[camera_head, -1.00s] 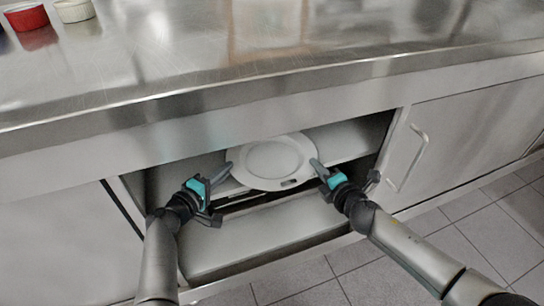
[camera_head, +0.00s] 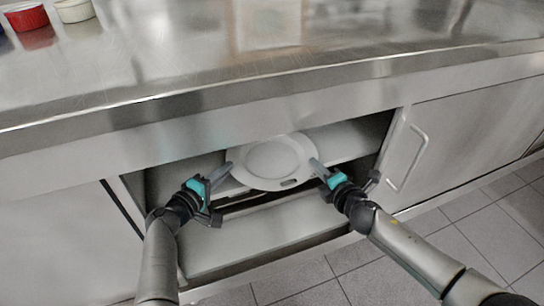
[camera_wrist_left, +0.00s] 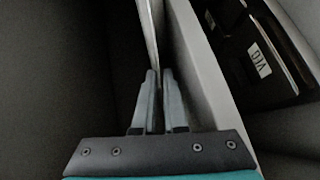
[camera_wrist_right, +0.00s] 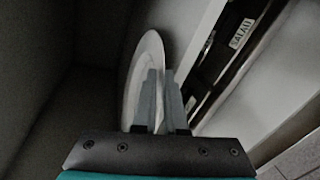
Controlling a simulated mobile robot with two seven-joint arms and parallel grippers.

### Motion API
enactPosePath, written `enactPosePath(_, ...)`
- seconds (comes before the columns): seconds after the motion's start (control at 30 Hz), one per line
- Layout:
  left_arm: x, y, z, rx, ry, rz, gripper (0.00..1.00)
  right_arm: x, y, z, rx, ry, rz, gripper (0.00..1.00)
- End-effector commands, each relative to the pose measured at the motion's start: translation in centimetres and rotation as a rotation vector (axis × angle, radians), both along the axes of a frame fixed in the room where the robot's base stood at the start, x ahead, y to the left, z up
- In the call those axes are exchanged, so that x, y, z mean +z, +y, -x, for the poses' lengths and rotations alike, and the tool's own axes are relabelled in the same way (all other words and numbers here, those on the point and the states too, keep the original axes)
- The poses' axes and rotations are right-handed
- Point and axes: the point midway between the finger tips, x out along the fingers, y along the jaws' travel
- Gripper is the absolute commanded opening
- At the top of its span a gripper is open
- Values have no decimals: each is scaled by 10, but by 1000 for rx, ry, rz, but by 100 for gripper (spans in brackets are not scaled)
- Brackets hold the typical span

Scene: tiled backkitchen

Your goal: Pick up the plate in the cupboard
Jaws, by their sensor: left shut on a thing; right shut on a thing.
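A white plate (camera_head: 274,160) is in the open cupboard (camera_head: 262,240), by the front edge of its inner shelf. My left gripper (camera_head: 226,172) is shut on the plate's left rim. In the left wrist view the plate (camera_wrist_left: 151,30) shows as a thin edge running between the fingers (camera_wrist_left: 158,85). My right gripper (camera_head: 318,167) is shut on the plate's right rim. In the right wrist view the plate (camera_wrist_right: 148,65) stands edge-on between the fingers (camera_wrist_right: 162,85). Whether the plate touches the shelf cannot be told.
The steel counter (camera_head: 260,65) overhangs the cupboard. An open door (camera_head: 408,160) with a handle is at the right. A red ramekin (camera_head: 26,16) and a cream ramekin (camera_head: 73,10) stand on the counter at the far left. Tiled floor (camera_head: 440,255) lies in front.

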Motion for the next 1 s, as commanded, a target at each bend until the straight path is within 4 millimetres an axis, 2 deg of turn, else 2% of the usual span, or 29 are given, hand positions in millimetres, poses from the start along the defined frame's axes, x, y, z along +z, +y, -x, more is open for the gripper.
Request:
enactPosePath(0.57,5,0,0,0,0,4,0,4,-1,0,-1,1,3,0)
enactPosePath(1.0,39,0,-1,1,-4,5,0,37,-1,0,-3,-1,3,0)
